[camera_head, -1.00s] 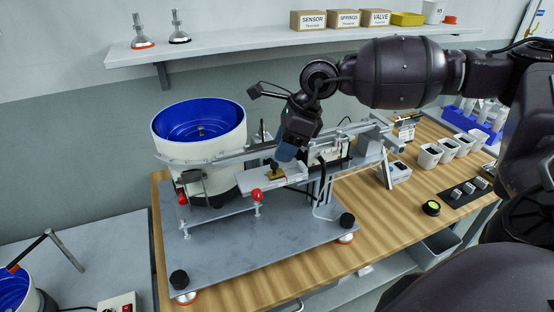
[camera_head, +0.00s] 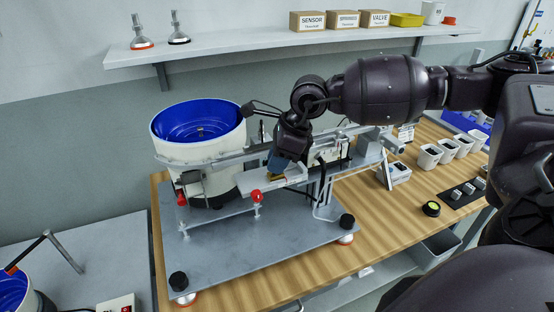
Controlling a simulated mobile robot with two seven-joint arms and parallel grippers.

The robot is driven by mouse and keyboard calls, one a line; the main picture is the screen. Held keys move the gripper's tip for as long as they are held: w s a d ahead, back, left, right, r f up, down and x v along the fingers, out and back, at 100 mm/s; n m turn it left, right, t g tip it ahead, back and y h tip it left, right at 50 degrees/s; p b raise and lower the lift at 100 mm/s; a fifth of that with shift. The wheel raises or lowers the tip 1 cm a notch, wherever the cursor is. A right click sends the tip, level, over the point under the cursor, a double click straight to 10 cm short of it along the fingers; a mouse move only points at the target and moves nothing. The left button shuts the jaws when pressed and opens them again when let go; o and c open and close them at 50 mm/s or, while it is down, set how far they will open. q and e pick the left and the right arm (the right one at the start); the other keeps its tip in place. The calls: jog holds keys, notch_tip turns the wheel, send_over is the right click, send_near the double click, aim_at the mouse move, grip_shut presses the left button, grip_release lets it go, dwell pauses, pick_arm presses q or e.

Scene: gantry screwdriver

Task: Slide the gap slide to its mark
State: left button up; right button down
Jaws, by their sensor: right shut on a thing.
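The gap slide shows as a small brass-yellow piece (camera_head: 275,177) on a pale flat plate (camera_head: 258,183) at the front of the feeder rail. My right gripper (camera_head: 277,165) comes down over it from above and is shut on it. The fingers hide most of the slide. The mark cannot be made out at this size. My left gripper is not in view.
A white feeder bowl with a blue inside (camera_head: 200,125) stands left of the gripper. The grey base plate (camera_head: 250,245) is mostly bare. White bins (camera_head: 430,157) stand at the right.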

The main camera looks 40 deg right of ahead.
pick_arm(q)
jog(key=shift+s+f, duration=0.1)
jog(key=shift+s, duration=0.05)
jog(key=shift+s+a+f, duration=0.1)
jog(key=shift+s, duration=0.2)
pick_arm(e)
jog(key=shift+s+d, duration=0.1)
jog(key=shift+d, duration=0.4)
jog(key=c, duration=1)
grip_release()
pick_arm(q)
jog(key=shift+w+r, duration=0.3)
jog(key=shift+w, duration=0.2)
pick_arm(e)
jog(key=shift+d+r, duration=0.1)
jog(key=shift+r, duration=0.15)
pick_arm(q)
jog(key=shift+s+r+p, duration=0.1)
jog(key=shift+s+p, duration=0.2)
pick_arm(e)
jog(key=v, duration=1)
jog(key=shift+r, duration=0.15)
